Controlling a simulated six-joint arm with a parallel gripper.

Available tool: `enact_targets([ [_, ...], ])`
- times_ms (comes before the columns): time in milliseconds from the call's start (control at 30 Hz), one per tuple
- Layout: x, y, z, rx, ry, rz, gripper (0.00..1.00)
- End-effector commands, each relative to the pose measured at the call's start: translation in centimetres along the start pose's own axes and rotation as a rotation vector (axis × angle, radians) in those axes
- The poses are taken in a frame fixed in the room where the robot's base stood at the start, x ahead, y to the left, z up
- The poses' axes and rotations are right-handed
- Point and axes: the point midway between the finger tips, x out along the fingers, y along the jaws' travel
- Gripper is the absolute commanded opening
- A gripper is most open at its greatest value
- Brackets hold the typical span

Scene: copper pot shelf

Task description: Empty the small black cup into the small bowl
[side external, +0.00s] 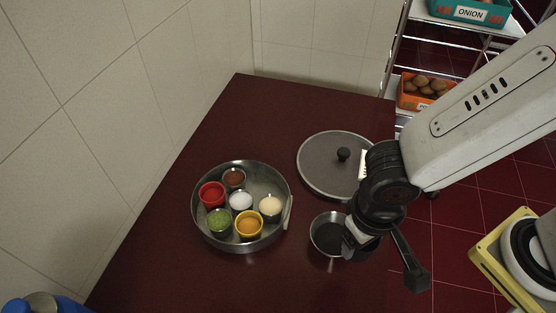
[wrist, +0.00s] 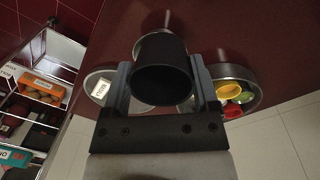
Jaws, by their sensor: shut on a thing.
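The small black cup (wrist: 162,68) is held between the two fingers of my gripper (wrist: 163,85) in the wrist view. Its dark open mouth faces the wrist camera, and I cannot make out any contents. In the side view, my gripper (side external: 358,238) is low at the right edge of the small metal bowl (side external: 317,226). The bowl has a shiny rim and a dark inside. The gripper covers part of its right side. The cup is hard to separate from the dark gripper there, so I cannot tell its tilt or whether it touches the bowl.
A round steel tray (side external: 205,238) holds several small cups of coloured spices, left of the bowl. A flat round lid (side external: 322,170) with a black knob lies behind the bowl. Bare dark red counter (side external: 265,115) is free at the back. A shelf with crates (side external: 411,100) stands beyond.

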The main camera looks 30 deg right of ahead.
Motion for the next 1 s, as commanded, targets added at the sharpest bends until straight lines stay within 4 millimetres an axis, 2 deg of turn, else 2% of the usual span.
enact_targets([
  [800, -5.4, 0.3, -0.1, 0.000, 0.002, -0.003, 0.20],
  [1000, -5.8, 0.4, 0.0, 0.000, 0.000, -0.001, 0.20],
])
